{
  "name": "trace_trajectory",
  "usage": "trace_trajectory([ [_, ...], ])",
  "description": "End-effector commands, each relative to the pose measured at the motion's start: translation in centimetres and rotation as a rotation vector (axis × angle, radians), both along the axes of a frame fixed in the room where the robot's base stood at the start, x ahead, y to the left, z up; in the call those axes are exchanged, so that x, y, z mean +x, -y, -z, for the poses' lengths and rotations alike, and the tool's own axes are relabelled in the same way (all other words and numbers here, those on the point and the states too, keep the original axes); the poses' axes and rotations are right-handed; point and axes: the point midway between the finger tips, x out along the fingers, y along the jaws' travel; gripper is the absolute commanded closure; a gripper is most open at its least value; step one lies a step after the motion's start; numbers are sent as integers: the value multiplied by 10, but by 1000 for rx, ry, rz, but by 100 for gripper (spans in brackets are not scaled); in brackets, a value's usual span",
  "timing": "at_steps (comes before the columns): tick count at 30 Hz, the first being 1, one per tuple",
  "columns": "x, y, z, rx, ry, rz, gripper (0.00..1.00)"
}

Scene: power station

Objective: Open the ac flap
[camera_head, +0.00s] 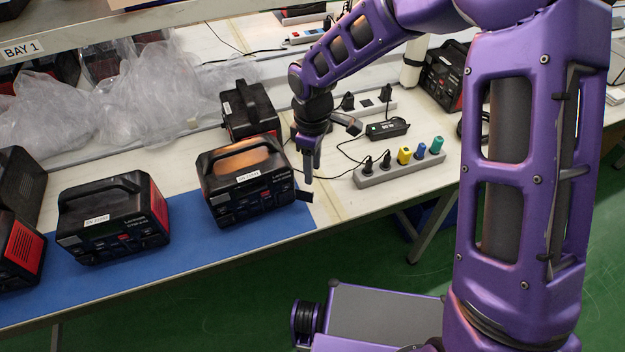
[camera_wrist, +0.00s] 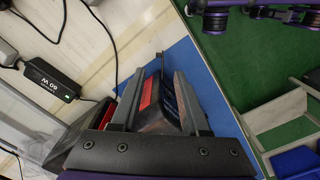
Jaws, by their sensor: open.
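The black and red power station (camera_head: 248,183) with a carry handle and a white label stands on the blue mat, at the right end of the row. A small dark flap (camera_head: 304,195) juts out at the right end of its front, so it looks swung open. In the wrist view a thin dark flap (camera_wrist: 161,66) sticks out beyond the fingertips. My gripper (camera_head: 309,178) is open, pointing down beside the station's right end, just above the flap. In the wrist view the station's red and dark body (camera_wrist: 158,112) lies between and below the two fingers (camera_wrist: 159,74). I see no clear grip or contact.
More power stations stand to the left (camera_head: 112,222) and behind (camera_head: 248,108). A grey power strip (camera_head: 400,170) with coloured plugs and a black adapter (camera_head: 387,129) with cables lie to the right. Plastic wrap (camera_head: 150,95) covers the back left. The table's front edge is close.

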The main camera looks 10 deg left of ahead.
Motion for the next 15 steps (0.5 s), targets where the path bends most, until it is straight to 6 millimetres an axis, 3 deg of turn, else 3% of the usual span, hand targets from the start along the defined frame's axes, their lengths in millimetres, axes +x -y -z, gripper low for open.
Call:
trace_trajectory([
  [1,2,0,-16,1,5,3,55],
  [6,1,0,-53,1,4,2,55],
  [15,0,1,-87,-1,1,1,55],
])
